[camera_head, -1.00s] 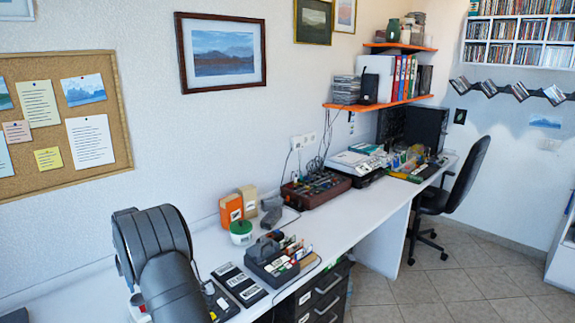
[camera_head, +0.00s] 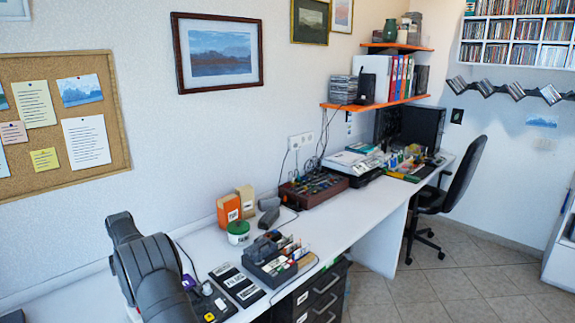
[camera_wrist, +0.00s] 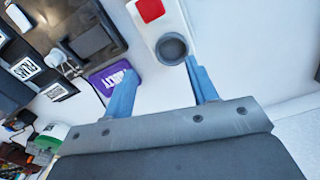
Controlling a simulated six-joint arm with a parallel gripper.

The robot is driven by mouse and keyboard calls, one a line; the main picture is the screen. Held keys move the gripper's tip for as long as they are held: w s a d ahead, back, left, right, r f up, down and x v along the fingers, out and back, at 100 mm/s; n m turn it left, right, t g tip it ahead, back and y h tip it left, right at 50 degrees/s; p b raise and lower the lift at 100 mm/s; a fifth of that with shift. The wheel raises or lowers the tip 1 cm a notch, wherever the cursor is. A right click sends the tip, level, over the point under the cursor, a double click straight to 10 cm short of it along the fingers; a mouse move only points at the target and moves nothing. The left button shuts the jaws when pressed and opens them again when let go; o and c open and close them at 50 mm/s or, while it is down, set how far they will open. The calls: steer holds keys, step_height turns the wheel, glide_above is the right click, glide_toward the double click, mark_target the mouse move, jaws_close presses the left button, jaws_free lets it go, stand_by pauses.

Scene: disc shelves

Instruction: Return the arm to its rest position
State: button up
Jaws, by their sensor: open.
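My gripper (camera_wrist: 160,68) shows in the wrist view with its two blue fingers spread apart and nothing between them. It is above the white desk. Just beyond the right fingertip is a white object with a red square (camera_wrist: 150,10) and a round grey part (camera_wrist: 173,47). A purple lettered object (camera_wrist: 112,79) is by the left finger. In the head view my dark grey arm (camera_head: 155,278) is at the lower left over the desk; the gripper itself is not visible there.
Dark labelled trays (camera_head: 238,285) and a dark box of small items (camera_head: 272,262) stand right of my arm. Behind are a green-and-white tub (camera_head: 238,232) and an orange box (camera_head: 228,209). The corkboard (camera_head: 120,150) hangs on the wall. Bare desk (camera_head: 335,230) lies farther right.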

steer(key=shift+s+a+f, duration=0.2)
steer(key=shift+a+f, duration=0.65)
steer(key=shift+a, duration=0.05)
